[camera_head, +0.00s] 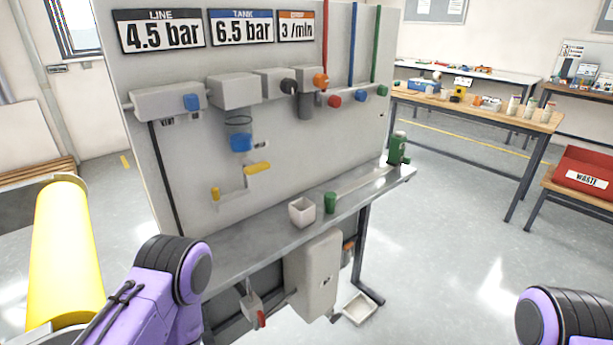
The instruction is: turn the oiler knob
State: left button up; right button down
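A grey upright panel (255,145) carries a row of grey air units. An orange knob (320,79) sits on the unit at the right end of the row, above a dark bowl (305,106). It is below the orange-topped "3 /min" sign (296,27), so it looks like the oiler knob. My purple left arm enters at the lower left and my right arm at the lower right corner. Neither gripper shows, and both arms are well apart from the knobs.
Red (334,101), blue and green fittings sit right. A grey shelf (255,240) below bears a white cup (302,211), green cup (330,202) and green bottle (398,147).

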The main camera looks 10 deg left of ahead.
aim_at(321, 80)
jog(key=k, duration=0.45)
jog(key=z, duration=0.6)
jog(key=i, duration=0.95)
jog(key=u, duration=0.6)
